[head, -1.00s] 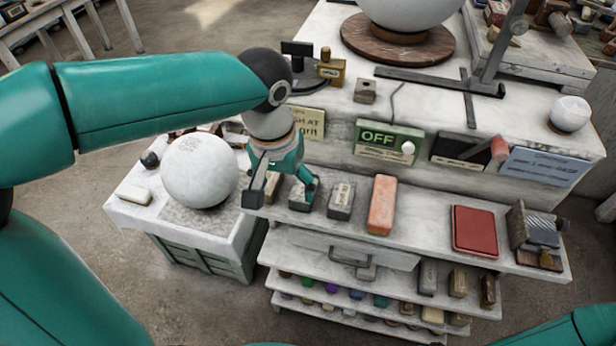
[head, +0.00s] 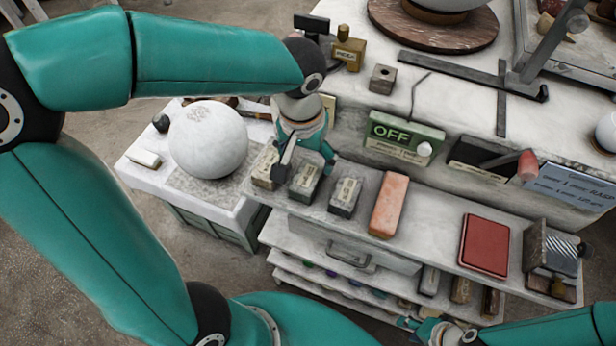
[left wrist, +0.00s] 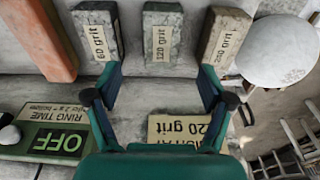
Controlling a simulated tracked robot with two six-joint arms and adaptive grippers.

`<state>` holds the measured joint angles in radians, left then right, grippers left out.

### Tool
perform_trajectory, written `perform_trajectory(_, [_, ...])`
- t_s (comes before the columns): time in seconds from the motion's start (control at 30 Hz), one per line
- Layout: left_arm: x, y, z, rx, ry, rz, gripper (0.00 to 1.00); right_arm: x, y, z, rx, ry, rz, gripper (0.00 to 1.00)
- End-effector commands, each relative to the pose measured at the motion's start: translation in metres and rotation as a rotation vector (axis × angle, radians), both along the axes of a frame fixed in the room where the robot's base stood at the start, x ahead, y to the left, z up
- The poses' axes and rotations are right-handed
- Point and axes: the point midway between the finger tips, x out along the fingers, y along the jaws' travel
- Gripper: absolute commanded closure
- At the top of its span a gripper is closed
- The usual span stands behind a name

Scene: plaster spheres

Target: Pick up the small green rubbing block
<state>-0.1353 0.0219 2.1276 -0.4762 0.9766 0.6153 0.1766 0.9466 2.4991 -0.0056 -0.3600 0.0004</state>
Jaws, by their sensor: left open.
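The small green rubbing block (head: 305,182) is a grey-green block with a pale label. It lies on the upper shelf between a tan block (head: 265,170) and a dark grey block (head: 345,194). In the left wrist view the green block (left wrist: 162,38) is the middle one, labelled 120 grit. My left gripper (head: 306,165) is open and empty at the block's back end. In the left wrist view its fingertips (left wrist: 160,85) are spread wider than the block, one toward each side. My right gripper (head: 425,328) is at the bottom edge, its jaws unclear.
An orange brick (head: 388,205) and a red pad (head: 484,244) lie further right on the shelf. A white sphere (head: 208,140) stands on the side table at left. A green OFF sign (head: 402,136) and a grit sign (left wrist: 178,132) stand behind the blocks.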

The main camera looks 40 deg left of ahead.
Motion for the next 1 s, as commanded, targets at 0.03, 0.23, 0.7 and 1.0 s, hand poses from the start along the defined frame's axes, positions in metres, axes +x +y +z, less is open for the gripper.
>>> perform_trajectory(0.03, [-0.001, 0.001, -0.011, -0.001, 0.006, 0.001, 0.19, 0.000, 0.000, 0.000, 0.000, 0.000, 0.000, 0.60])
perform_trajectory(0.23, [0.003, 0.002, -0.032, -0.001, 0.002, 0.003, 0.19, 0.000, 0.000, 0.000, 0.000, 0.000, 0.000, 0.60])
perform_trajectory(0.7, [0.008, 0.005, -0.080, -0.001, 0.004, 0.003, 0.19, 0.000, 0.000, 0.009, 0.000, 0.000, 0.000, 0.60])
perform_trajectory(1.0, [0.009, 0.005, -0.086, -0.003, -0.001, 0.004, 0.19, 0.000, 0.000, 0.009, 0.000, 0.000, 0.000, 0.60])
